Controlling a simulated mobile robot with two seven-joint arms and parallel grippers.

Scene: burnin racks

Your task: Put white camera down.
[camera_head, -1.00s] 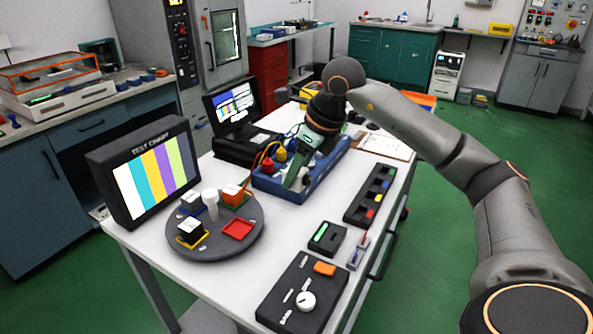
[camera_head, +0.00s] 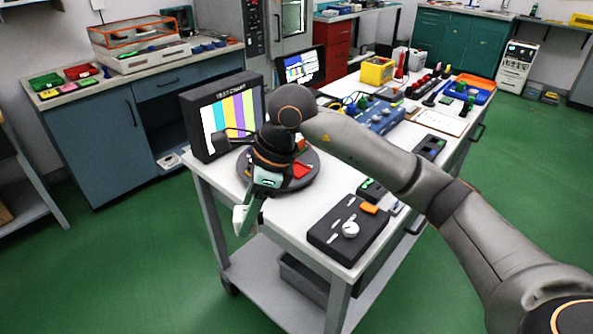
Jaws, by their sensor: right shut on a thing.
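My right gripper (camera_head: 246,208) points down in front of the table's near left edge, shut on the small white camera (camera_head: 240,222). In the picture the camera overlaps that edge and the floor beyond; its height relative to the tabletop is hard to tell. The round dark turntable (camera_head: 312,181) is just behind and right of the gripper, which hides much of it. A red square (camera_head: 301,170) shows on the turntable; its other seats are mostly hidden. The test chart monitor (camera_head: 197,142) stands behind it. My left gripper is not in view.
The white table (camera_head: 310,209) has some clear surface right of the turntable. A black control box with a white knob (camera_head: 325,238) sits at its near corner.

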